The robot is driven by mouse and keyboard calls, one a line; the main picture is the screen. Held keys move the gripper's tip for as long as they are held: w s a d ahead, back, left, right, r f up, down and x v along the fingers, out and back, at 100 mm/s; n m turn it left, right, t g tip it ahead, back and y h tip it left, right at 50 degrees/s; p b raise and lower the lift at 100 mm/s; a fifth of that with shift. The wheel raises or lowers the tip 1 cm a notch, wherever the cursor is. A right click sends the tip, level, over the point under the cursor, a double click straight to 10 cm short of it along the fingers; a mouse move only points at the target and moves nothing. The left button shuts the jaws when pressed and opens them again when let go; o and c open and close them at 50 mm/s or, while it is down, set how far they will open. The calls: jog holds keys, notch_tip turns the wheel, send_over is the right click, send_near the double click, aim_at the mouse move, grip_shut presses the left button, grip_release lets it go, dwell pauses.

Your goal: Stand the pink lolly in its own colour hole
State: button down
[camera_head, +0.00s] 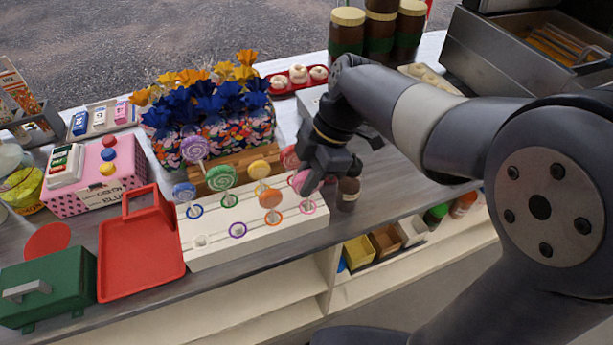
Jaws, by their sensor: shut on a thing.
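The pink lolly (299,181) is at my gripper (308,188), which is shut on it; the dark fingers partly cover it. The lolly is roughly upright over the right end of the white stand (215,257). Its stick reaches down at the pink-ringed hole (307,208); I cannot tell whether the tip is inside. Blue (184,192), green (221,177), yellow (260,169) and orange (270,197) lollies stand in the stand. The purple-ringed hole (237,230) and a pale-ringed hole (200,242) are empty.
A wooden rack (235,163) behind holds a purple lolly (194,149) and a reddish lolly (290,157). A small brown bottle (348,192) stands close right of my gripper. A red tray (140,262) lies left of the stand. The counter's front edge is near.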

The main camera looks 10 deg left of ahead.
jog(key=c, duration=1.3)
grip_release()
jog(key=shift+o, duration=0.5)
jog(key=o, duration=0.5)
jog(key=shift+r, duration=0.1)
notch_tip(320, 180, up, 9)
jog(key=p, duration=0.6)
